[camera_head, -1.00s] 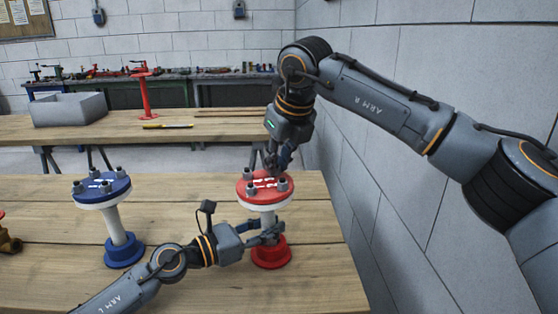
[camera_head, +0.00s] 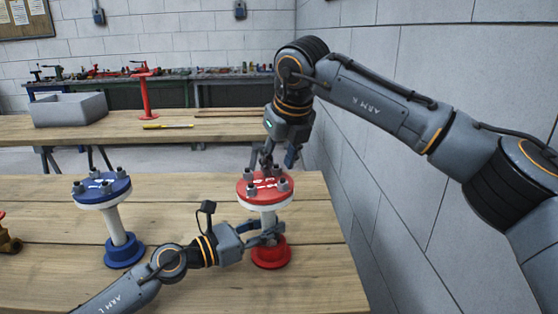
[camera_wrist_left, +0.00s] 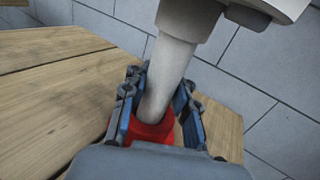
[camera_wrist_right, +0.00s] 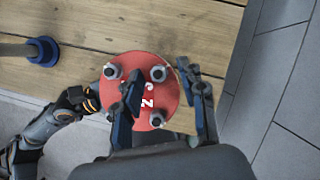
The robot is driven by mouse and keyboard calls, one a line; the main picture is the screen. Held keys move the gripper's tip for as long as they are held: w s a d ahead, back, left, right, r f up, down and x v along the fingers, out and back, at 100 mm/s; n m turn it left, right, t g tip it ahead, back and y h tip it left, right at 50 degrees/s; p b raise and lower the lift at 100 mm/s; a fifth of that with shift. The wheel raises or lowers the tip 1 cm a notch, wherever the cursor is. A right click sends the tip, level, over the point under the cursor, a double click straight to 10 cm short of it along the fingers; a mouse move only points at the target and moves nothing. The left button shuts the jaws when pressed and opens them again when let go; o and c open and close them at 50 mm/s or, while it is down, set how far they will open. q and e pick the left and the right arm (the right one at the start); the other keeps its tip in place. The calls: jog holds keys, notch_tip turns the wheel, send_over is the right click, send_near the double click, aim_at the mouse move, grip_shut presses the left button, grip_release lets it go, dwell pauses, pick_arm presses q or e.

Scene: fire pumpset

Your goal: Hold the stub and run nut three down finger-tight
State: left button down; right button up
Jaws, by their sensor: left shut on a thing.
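The red-flanged stub (camera_head: 265,190) stands upright on its red base (camera_head: 271,253) at the right of the near bench. Its red top flange, marked with white characters, carries several nuts on studs; it also shows in the right wrist view (camera_wrist_right: 143,93). My left gripper (camera_head: 268,235) is shut around the stub's pale pipe, which shows between its fingers in the left wrist view (camera_wrist_left: 168,80). My right gripper (camera_head: 279,158) is open just above the flange's far side. In the right wrist view a nut (camera_wrist_right: 158,73) shows between its spread fingers, with nothing gripped.
A blue-flanged stub (camera_head: 102,190) stands to the left on the same bench. A grey block wall (camera_head: 350,195) runs close along the right. The far bench holds a grey box (camera_head: 70,109) and a yellow-handled tool (camera_head: 168,126).

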jog(key=shift+s, duration=0.1)
jog(key=v, duration=1.1)
jog(key=shift+r, duration=0.4)
jog(key=shift+s, duration=0.1)
pick_arm(q)
jog(key=c, duration=1)
grip_release()
jog(key=shift+s, duration=0.1)
jog(key=shift+o, duration=0.2)
jog(key=shift+a, duration=0.1)
